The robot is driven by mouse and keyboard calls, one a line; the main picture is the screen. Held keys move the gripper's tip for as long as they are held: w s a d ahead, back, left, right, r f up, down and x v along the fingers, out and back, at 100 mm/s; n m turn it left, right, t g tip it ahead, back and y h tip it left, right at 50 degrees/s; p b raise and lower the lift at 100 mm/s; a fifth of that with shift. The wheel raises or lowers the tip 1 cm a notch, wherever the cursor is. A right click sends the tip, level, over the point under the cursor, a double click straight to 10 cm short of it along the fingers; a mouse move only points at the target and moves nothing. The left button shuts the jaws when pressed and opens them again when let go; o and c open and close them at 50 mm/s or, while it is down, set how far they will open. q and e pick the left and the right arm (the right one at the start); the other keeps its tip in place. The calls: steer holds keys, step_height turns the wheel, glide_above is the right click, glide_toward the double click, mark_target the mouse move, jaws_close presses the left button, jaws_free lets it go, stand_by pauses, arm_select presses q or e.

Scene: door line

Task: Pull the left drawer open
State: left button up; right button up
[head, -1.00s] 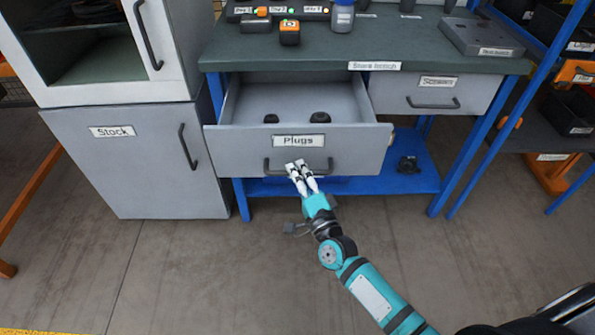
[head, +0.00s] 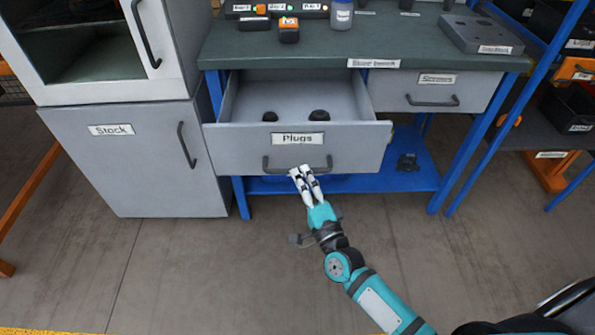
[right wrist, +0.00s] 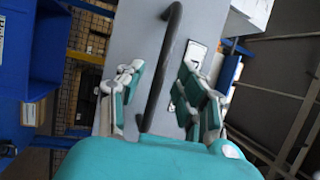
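The left drawer (head: 235,150), labelled "Plugs", stands pulled out from under the bench, with its inside showing and two dark plugs (head: 319,116) in it. Its dark bar handle (head: 275,169) is on the front panel. My right gripper (head: 302,171) is at the lower edge of the handle. In the right wrist view its fingers (right wrist: 163,82) are apart, one on each side of the handle (right wrist: 162,70), with gaps between. My left gripper is not in view.
The right drawer (head: 482,92), labelled "Screws", is closed. A grey "Stock" cabinet (head: 130,165) stands left of the bench. A blue lower shelf (head: 425,178) holds a small dark object. The floor in front is clear.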

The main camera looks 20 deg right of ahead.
steer(key=v, duration=0.9)
steer(key=shift+w, duration=0.1)
